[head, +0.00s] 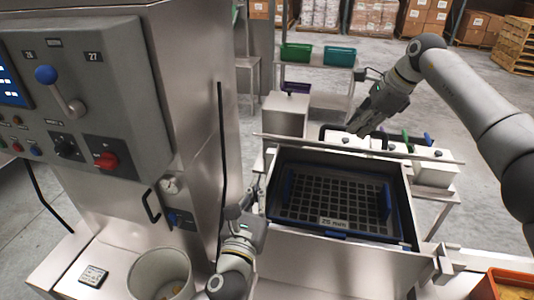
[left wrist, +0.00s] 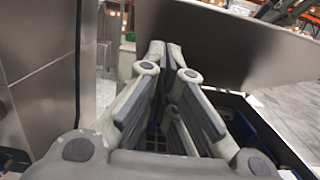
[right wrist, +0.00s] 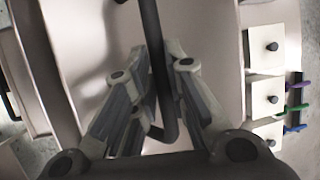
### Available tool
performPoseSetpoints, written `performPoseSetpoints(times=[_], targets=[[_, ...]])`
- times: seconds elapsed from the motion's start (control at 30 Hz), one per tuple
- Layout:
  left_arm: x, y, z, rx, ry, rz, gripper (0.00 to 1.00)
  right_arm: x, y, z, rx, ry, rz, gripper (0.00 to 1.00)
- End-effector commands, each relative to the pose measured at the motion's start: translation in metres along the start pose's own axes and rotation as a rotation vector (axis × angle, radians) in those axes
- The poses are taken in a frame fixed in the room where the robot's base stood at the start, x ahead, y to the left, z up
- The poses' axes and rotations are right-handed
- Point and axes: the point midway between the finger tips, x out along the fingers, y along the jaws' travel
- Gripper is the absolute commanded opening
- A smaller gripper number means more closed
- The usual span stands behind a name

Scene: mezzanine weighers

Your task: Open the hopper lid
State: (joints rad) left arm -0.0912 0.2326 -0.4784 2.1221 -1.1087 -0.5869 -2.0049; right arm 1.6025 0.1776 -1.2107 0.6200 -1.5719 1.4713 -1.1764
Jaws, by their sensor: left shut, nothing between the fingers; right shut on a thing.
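The hopper (head: 300,250) is a steel box with its top open, showing a dark grid marked 25 mm (head: 335,200). The lid (head: 360,149) is raised along the hopper's far side and shows nearly edge-on as a thin strip. My right gripper (head: 366,125) is just beyond that strip. In the right wrist view its fingers (right wrist: 160,75) are shut on the dark lid handle (right wrist: 152,30), in front of the pale lid face (right wrist: 210,50). My left gripper (head: 258,192) is at the hopper's left edge, shut and empty; its fingers also show in the left wrist view (left wrist: 165,65).
A steel control cabinet (head: 185,80) with a blue-knobbed lever stands close on the left. White lidded boxes (head: 435,172) stand behind the hopper. An orange crate (head: 510,285) is at the lower right. A bench with green bins (head: 295,52) is farther back.

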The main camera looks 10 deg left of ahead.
Motion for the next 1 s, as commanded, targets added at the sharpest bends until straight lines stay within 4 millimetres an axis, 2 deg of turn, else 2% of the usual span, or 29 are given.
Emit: performPoseSetpoints(times=[0.1, 0.27, 0.4, 0.6, 1.0], targets=[[0.025, 0.000, 0.001, 0.001, -0.004, 0.001, 0.00, 0.003, -0.001, -0.005, 0.005, 0.008, -0.003, 0.00], [0.056, 0.000, 0.001, -0.001, -0.002, 0.001, 0.00, 0.003, -0.001, -0.005, 0.005, 0.008, -0.003, 0.00], [0.072, 0.000, 0.015, -0.002, -0.003, -0.001, 0.00, 0.004, -0.001, -0.005, 0.005, 0.008, -0.004, 0.00], [0.083, 0.000, 0.026, -0.001, 0.000, -0.001, 0.00, 0.004, -0.001, -0.005, 0.005, 0.008, -0.004, 0.00], [0.085, 0.000, 0.028, -0.002, 0.001, -0.001, 0.00, 0.004, -0.001, -0.005, 0.005, 0.008, -0.003, 0.00]])
